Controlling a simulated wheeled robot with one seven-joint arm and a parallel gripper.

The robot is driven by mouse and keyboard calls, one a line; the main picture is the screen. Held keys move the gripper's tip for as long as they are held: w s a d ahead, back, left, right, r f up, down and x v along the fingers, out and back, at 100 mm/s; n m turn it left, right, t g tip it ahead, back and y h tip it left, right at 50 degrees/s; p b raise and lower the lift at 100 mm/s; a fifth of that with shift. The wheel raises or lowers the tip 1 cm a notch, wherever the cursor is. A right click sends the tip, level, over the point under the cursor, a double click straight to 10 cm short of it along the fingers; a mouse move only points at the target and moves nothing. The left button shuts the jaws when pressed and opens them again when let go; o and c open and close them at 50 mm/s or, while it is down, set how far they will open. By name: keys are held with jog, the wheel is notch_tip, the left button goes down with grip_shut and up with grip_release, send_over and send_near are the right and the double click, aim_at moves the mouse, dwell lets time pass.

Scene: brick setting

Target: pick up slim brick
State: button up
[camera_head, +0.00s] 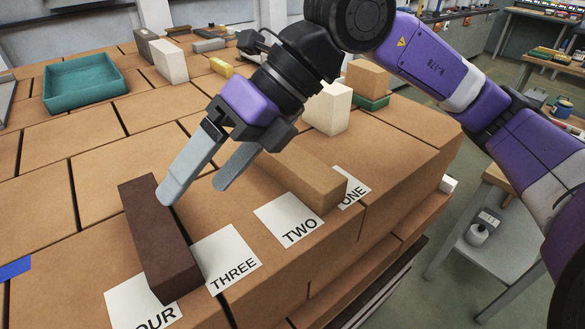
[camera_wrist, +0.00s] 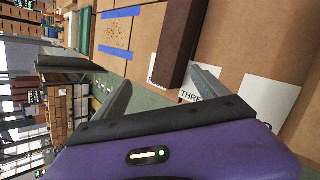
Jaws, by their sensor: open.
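A long, narrow dark brown brick (camera_head: 160,240) lies on the cardboard-box surface, its near end over the card whose visible letters read "OUR". It also shows in the wrist view (camera_wrist: 184,42), beyond the fingertips. The frames do not settle which is the slim brick; the dark one looks narrow. My gripper (camera_head: 192,194) is open and empty, above and right of the dark brick. One fingertip overlaps the dark brick's right edge in the head view; contact cannot be told. The gripper also shows in the wrist view (camera_wrist: 160,78).
Cards "THREE" (camera_head: 233,258) and "TWO" (camera_head: 288,222) lie along the front edge. A cream block (camera_head: 328,108) stands behind the tan brick. A teal tray (camera_head: 84,82) and several small blocks stand farther back. The surface left of the dark brick is mostly clear.

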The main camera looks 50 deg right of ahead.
jog(key=d+f+m+h, duration=0.25)
jog(key=d+h, duration=0.25)
jog(key=d, duration=0.5)
jog(key=h, duration=0.4)
send_near(293, 156)
jog(key=shift+w+a+f+m+g, duration=0.15)
jog(key=shift+w+f+m, duration=0.15)
jog(key=shift+f, duration=0.3)
jog(key=shift+w+d+f+m+g, duration=0.15)
jog(key=shift+w+f, duration=0.15)
jog(key=shift+f, duration=0.35)
jog(key=shift+w+d+f, duration=0.1)
jog(key=shift+f, duration=0.1)
jog(key=shift+p+x, duration=0.7)
jog(key=shift+x, duration=2.9)
jog(key=shift+w+d+r, duration=0.1)
jog(key=shift+w, duration=0.05)
grip_shut()
